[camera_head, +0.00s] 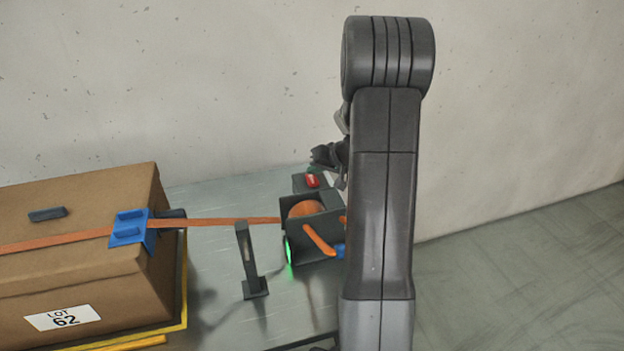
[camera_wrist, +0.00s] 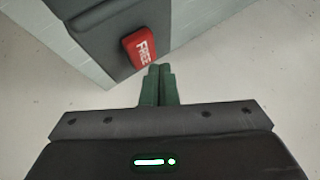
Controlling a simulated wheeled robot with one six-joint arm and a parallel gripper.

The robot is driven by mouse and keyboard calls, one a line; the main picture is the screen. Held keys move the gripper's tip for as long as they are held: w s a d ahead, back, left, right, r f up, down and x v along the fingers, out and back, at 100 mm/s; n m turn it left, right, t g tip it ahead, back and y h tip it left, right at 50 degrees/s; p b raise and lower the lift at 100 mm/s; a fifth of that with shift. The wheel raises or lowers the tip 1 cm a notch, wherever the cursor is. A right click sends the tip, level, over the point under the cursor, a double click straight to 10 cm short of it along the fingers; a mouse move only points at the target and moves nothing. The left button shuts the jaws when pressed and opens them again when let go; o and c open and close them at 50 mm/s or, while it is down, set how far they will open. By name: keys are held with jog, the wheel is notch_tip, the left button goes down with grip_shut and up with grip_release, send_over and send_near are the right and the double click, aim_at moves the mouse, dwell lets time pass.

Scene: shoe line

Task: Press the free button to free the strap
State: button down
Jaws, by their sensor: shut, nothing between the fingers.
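The red free button (camera_wrist: 139,48) sits on a dark housing (camera_wrist: 90,25) in the wrist view, its label reading FREE. In the head view the red button (camera_head: 312,181) shows at the back of the strap unit. My gripper (camera_wrist: 158,70) is shut and empty, its fingertips just below and right of the button in the wrist view; I cannot tell whether they touch it. In the head view my arm hides part of the gripper. The orange strap (camera_head: 215,222) runs straight from the box to the orange spool (camera_head: 305,209) in the dark strap unit (camera_head: 308,248).
A cardboard box (camera_head: 85,240) marked LOT 62 stands at the left with a blue buckle (camera_head: 129,228) on the strap. A dark upright post (camera_head: 247,262) stands on the grey table (camera_head: 215,300). A green light (camera_head: 289,252) glows on the unit. A wall is behind.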

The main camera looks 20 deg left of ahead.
aim_at(315, 180)
jog(key=shift+f, duration=0.1)
dwell(0.6)
jog(key=shift+f+b, duration=0.4)
jog(key=shift+b, duration=0.45)
jog(key=shift+f+b, duration=0.55)
jog(key=shift+b, duration=0.2)
dwell(0.4)
jog(key=shift+r, duration=0.2)
jog(key=shift+r+p, duration=0.4)
jog(key=shift+r, duration=0.4)
jog(key=shift+r+p, duration=1.2)
jog(key=shift+r, duration=1.4)
jog(key=shift+f, duration=0.2)
